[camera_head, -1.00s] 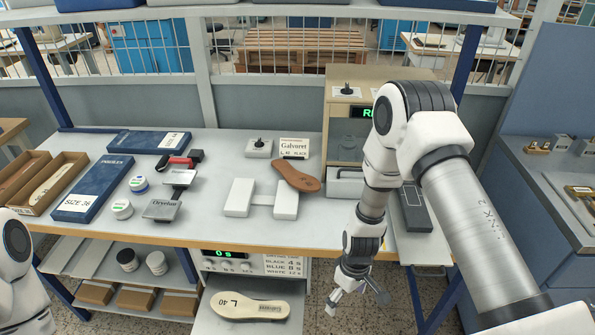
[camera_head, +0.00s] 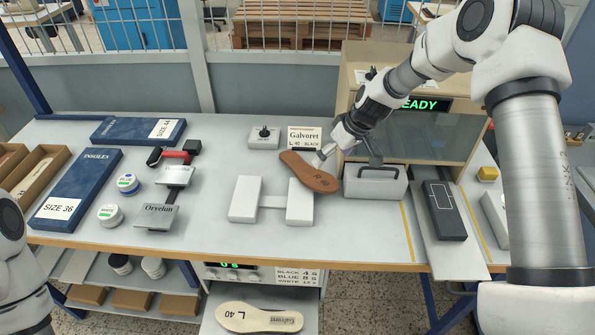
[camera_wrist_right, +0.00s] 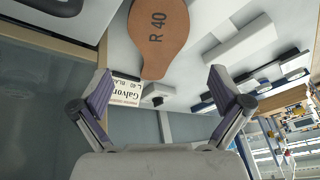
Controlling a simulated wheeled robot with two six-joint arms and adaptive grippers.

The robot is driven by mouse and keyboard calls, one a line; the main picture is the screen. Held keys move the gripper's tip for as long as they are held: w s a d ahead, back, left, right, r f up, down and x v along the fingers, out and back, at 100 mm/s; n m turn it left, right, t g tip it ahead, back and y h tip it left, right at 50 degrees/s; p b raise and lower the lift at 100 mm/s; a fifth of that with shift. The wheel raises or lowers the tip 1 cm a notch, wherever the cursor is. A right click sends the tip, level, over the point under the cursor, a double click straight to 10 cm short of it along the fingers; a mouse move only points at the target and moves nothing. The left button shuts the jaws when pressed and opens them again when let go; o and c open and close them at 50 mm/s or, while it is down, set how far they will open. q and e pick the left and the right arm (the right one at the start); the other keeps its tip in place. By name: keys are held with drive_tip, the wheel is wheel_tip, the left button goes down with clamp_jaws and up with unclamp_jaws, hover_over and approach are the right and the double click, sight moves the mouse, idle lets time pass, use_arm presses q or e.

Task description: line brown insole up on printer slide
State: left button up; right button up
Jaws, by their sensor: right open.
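The brown insole (camera_head: 308,172), marked R 40, lies tilted across the right block of a white two-block stand (camera_head: 300,201) on the table. In the right wrist view the insole (camera_wrist_right: 158,38) shows its wide marked end beyond the fingers. My right gripper (camera_head: 346,158) is open, close to the insole's right side, with nothing between its fingers (camera_wrist_right: 164,97). The printer (camera_head: 430,135) stands at the back right with its display reading READY. A slide with a dark, white-outlined pad (camera_head: 444,210) sits in front of it. My left arm shows at the left edge, its gripper out of view.
A handled grey block (camera_head: 376,182) stands between the insole and the slide. A Galvoret card (camera_head: 305,138) and a small knob box (camera_head: 264,136) are behind the insole. Stamps, jars (camera_head: 110,214) and blue boxes (camera_head: 75,190) fill the left. A light insole (camera_head: 258,317) lies below.

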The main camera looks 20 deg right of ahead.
sight(319, 179)
drive_tip(key=shift+s+d+f+b, duration=0.1)
drive_tip(key=shift+s+f+b, duration=0.45)
drive_tip(key=shift+s+b, duration=0.3)
drive_tip(key=shift+f, duration=0.2)
drive_tip(key=x, duration=0.2)
drive_tip(key=w+x, duration=0.1)
drive_tip(key=x, duration=0.1)
drive_tip(key=shift+w+f, duration=0.1)
drive_tip(key=shift+w, duration=0.05)
drive_tip(key=x, duration=0.3)
drive_tip(key=shift+s, duration=0.2)
drive_tip(key=shift+w+f, duration=0.25)
drive_tip(key=shift+f, duration=0.05)
drive_tip(key=c, duration=0.8)
use_arm(q)
drive_tip(key=shift+s+f, duration=0.25)
drive_tip(key=shift+f, duration=0.65)
use_arm(e)
drive_tip(key=shift+s+r, duration=0.1)
drive_tip(key=shift+s, duration=0.05)
drive_tip(key=shift+c, duration=0.4)
